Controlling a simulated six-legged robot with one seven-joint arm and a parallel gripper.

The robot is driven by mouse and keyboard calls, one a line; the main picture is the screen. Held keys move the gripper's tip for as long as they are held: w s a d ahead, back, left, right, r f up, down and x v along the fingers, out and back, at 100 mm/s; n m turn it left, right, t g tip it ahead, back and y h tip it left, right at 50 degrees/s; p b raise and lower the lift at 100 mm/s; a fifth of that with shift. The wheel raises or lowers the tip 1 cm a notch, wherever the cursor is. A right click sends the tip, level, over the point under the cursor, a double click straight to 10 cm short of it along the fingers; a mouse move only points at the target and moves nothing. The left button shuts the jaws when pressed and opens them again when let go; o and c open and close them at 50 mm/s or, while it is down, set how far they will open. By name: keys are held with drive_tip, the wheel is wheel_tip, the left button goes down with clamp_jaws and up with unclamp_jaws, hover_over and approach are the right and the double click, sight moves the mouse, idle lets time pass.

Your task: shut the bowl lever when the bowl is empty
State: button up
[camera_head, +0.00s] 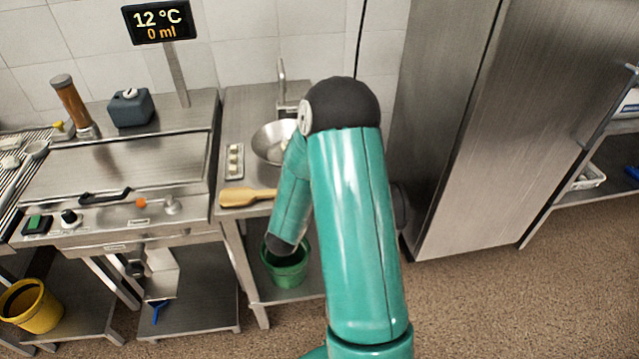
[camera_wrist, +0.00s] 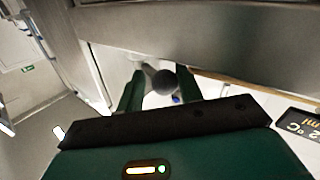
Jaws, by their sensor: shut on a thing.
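My gripper (camera_wrist: 161,92) shows in the wrist view, with its two green fingers around a dark round knob (camera_wrist: 164,81) on a pale stem; the fingers are shut on it. I cannot tell for certain that this knob belongs to the bowl lever. In the head view my arm hides the gripper. The display (camera_head: 160,21) above the steel machine (camera_head: 120,165) reads 12 °C and 0 ml; part of it also shows in the wrist view (camera_wrist: 301,124). The machine's top is closed, so its inside is hidden.
A wooden board (camera_head: 246,196) and a small tray (camera_head: 234,161) lie on the side counter. A green bucket (camera_head: 288,272) stands on the shelf below, a yellow bucket (camera_head: 29,304) at lower left. A tall steel cabinet (camera_head: 485,130) stands at right. The floor at lower right is clear.

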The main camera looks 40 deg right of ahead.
drive_tip(key=shift+w+r, duration=0.15)
drive_tip(key=shift+w, duration=0.1)
drive_tip(key=o, duration=1)
drive_tip(key=shift+s, duration=0.15)
drive_tip(key=v, duration=1.3)
drive_tip(key=shift+s+a, duration=0.15)
drive_tip(key=shift+a, duration=0.15)
drive_tip(key=shift+c, duration=0.6)
